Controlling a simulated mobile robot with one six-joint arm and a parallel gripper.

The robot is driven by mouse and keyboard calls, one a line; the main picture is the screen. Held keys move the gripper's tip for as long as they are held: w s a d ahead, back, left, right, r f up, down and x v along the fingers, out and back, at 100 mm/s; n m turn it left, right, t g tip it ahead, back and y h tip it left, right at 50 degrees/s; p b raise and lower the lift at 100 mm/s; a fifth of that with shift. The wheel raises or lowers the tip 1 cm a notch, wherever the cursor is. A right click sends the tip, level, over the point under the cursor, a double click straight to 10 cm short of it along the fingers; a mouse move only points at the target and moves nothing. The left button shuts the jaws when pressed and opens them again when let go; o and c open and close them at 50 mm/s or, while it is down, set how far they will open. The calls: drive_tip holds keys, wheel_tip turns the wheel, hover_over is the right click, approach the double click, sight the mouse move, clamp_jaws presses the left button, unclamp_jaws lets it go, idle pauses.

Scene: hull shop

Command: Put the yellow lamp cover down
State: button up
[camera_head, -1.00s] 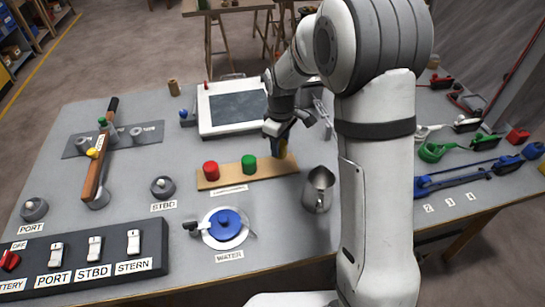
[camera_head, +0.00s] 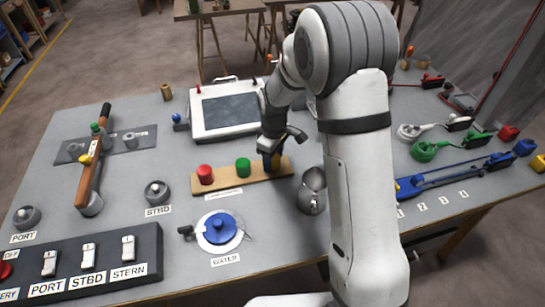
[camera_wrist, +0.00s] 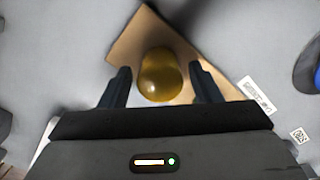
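The yellow lamp cover (camera_wrist: 161,75) is between the two fingers of my gripper (camera_wrist: 162,87) in the wrist view, with a gap on each side, so the gripper is open around it. Behind it is the wooden board (camera_wrist: 137,42). In the head view my gripper (camera_head: 272,162) points down at the right end of the board (camera_head: 225,182), where its fingers mostly hide the yellow cover. A red cover (camera_head: 205,175) and a green cover (camera_head: 243,167) stand upright on the board to the left. Whether the yellow cover's base touches the board is hard to tell.
A metal jug (camera_head: 311,192) stands close to the right of the board. A framed dark screen (camera_head: 230,109) lies behind it. A blue-topped water valve (camera_head: 219,228) is in front. A switch panel (camera_head: 70,266) fills the front left corner.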

drive_tip(key=shift+o, duration=0.3)
wheel_tip(320, 180, up, 12)
drive_tip(key=s+d+r+m+t, duration=0.1)
drive_tip(key=s+d+r+m, duration=0.1)
drive_tip(key=s, duration=0.6)
drive_tip(key=s+d+r+m, duration=0.1)
drive_tip(key=s+d+m, duration=0.4)
drive_tip(key=s, duration=0.3)
drive_tip(key=s+d+r+m+t, duration=0.1)
drive_tip(key=s+d+m, duration=0.3)
drive_tip(key=s, duration=0.4)
drive_tip(key=shift+s+r+t, duration=0.3)
drive_tip(key=shift+r, duration=0.55)
drive_tip(key=shift+w, duration=0.1)
drive_tip(key=shift+c, duration=0.2)
